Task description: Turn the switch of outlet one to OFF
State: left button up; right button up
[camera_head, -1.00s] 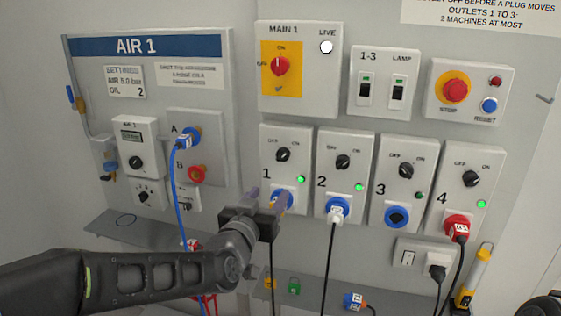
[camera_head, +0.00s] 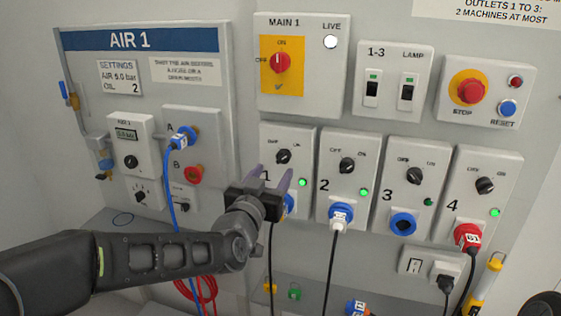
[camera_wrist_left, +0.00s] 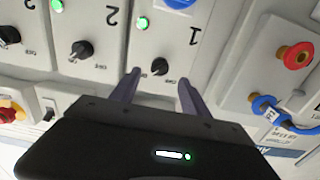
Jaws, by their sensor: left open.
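The outlet one panel (camera_head: 269,139) has a black switch knob (camera_head: 283,156) under OFF and ON marks, which looks turned toward ON. Its green lamp (camera_head: 303,182) is lit. A blue plug or socket below is partly hidden behind my left gripper (camera_head: 271,172). That gripper is open, its fingers pointing up at the panel just below the knob. In the left wrist view the knob (camera_wrist_left: 160,66) shows between and just beyond the fingertips (camera_wrist_left: 159,77), with no contact visible. My right gripper is not in view.
Outlet two (camera_head: 347,165) stands close on the right, lamp lit, with a white plug (camera_head: 340,220). Outlets three (camera_head: 415,175) and four (camera_head: 485,185) follow; three's lamp is dark. The main switch (camera_head: 280,62) is above. A blue air hose (camera_head: 171,190) hangs at left.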

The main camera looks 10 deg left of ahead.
aim_at(281, 160)
pick_arm(q)
jog(key=w+p, duration=0.1)
jog(key=w, duration=0.5)
jog(key=shift+w+d, duration=0.15)
jog(key=shift+w, duration=0.15)
grip_shut()
